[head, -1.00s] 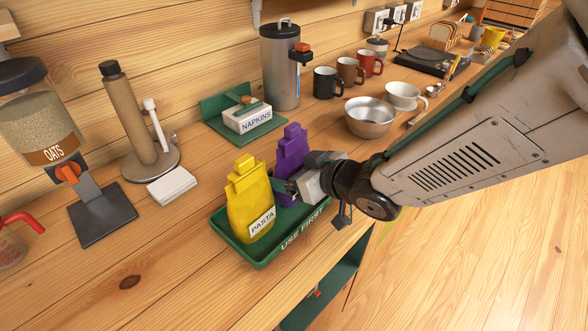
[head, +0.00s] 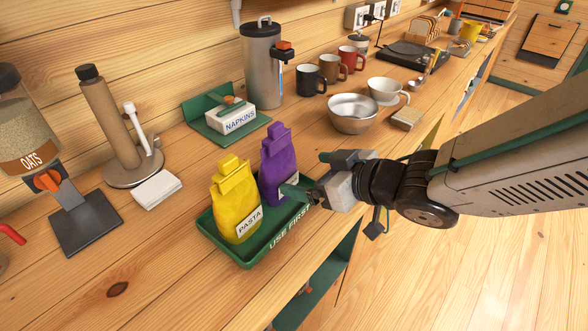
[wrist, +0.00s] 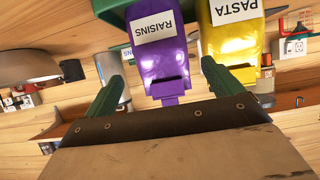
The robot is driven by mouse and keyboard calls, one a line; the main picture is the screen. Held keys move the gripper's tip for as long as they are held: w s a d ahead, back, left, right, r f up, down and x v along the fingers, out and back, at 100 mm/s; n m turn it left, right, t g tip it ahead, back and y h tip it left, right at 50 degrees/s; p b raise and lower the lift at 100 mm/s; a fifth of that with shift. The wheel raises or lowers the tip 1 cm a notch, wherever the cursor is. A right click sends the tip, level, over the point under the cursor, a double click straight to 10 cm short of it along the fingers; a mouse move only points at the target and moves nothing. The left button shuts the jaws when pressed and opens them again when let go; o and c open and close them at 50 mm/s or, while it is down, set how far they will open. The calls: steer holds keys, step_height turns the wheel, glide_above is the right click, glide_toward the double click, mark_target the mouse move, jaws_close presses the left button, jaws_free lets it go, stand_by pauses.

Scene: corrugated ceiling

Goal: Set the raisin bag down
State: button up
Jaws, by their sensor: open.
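The purple raisin bag (head: 279,165) stands upright in the green "USE FIRST" tray (head: 246,257), to the right of the yellow pasta bag (head: 236,203). In the wrist view the raisin bag (wrist: 160,50) shows its "RAISINS" label between my two green fingers. The pasta bag (wrist: 232,40) is beside it at the right. My gripper (head: 302,176) is open, at the right side of the raisin bag. In the wrist view my gripper (wrist: 165,88) has its fingers spread wider than the bag. Whether a finger touches either bag is hard to tell.
A napkin box (head: 237,119) on a green holder stands behind the tray. A metal bowl (head: 353,116) and a white cup (head: 386,91) stand to the back right. Bare counter lies left of the tray, and the counter's front edge runs close by it.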

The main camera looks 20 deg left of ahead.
steer(key=shift+v, duration=1.3)
steer(key=w+d+r+m+t+h, duration=0.25)
steer(key=w+d+m+h, duration=0.2)
steer(key=d, duration=0.65)
steer(key=w+d+r+m+t+h, duration=0.25)
steer(key=w+d+h, duration=0.25)
steer(key=d, duration=0.6)
steer(key=s+d+m+g+h, duration=0.25)
steer(key=s+d+m, duration=0.25)
steer(key=d, duration=0.7)
steer(key=s+d+m+g, duration=0.1)
steer(key=s+d+g, duration=0.1)
steer(key=s, duration=0.5)
steer(key=s+d+r+m+g, duration=0.1)
steer(key=s+d+g, duration=0.2)
steer(key=s, duration=0.5)
steer(key=shift+s+r+m, duration=0.15)
steer(key=shift+r+m, duration=0.2)
steer(key=shift+m, duration=0.05)
